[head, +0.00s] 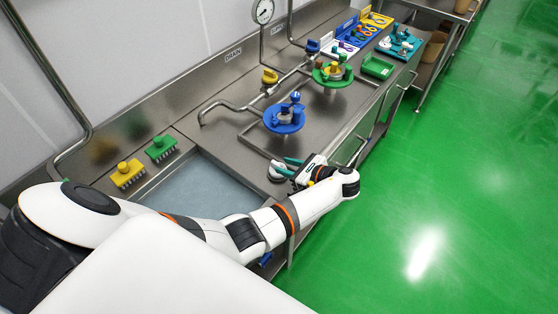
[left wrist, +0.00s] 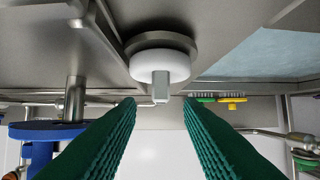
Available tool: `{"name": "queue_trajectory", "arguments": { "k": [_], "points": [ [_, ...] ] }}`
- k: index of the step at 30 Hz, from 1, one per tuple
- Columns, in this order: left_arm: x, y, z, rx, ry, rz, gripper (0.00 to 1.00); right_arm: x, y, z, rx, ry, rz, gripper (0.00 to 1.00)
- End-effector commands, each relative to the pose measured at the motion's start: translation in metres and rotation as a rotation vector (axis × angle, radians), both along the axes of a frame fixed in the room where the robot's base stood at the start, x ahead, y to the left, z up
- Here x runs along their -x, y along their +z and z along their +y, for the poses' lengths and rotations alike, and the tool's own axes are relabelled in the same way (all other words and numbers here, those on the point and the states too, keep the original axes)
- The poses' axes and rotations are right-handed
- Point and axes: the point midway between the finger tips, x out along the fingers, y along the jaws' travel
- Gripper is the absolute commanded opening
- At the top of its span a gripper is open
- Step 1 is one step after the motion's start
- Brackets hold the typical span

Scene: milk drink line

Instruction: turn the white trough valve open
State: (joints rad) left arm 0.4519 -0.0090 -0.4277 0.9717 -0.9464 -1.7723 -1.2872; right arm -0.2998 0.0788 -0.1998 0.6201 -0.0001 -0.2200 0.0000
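The white trough valve (head: 274,171) is a round white knob on the steel counter beside the water-filled trough. In the left wrist view the white valve (left wrist: 160,67) has a dark round base and a grey handle tab (left wrist: 160,88). My left gripper (head: 284,165) is at the valve. In the wrist view its two green ridged fingers (left wrist: 160,105) are apart, with the grey tab showing between and just beyond their tips. I see no contact between fingers and tab. The fingers partly cover the valve in the head view. My right gripper is not in view.
The trough (head: 205,187) holds pale water. Yellow (head: 127,174) and green (head: 160,148) brushes lie on its far rim. A blue round stand (head: 285,118) and a green one (head: 332,75) are further along the counter. A front rail (head: 350,140) runs along the counter edge.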

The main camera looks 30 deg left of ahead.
Motion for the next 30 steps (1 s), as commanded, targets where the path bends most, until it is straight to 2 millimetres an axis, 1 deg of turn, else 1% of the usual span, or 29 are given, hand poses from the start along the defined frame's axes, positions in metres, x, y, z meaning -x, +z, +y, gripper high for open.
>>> {"name": "queue_trajectory", "arguments": {
  "k": [1, 6, 9, 12, 17, 30],
  "points": [
    [0.0, 0.003, -0.013, 0.004, -0.003, -0.002, 0.34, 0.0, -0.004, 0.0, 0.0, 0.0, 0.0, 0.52],
    [0.002, 0.016, -0.044, 0.002, -0.001, -0.002, 0.34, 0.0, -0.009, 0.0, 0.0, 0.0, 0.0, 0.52],
    [0.003, 0.023, -0.058, 0.003, -0.001, -0.001, 0.34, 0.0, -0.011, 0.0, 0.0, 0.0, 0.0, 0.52],
    [0.004, 0.027, -0.067, 0.001, 0.0, -0.001, 0.34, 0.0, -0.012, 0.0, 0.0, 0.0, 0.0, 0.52],
    [0.004, 0.03, -0.073, 0.0, 0.0, -0.001, 0.34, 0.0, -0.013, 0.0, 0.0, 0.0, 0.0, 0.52],
    [0.004, 0.03, -0.072, 0.0, 0.0, -0.001, 0.34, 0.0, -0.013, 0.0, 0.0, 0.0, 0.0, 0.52]
  ]
}}
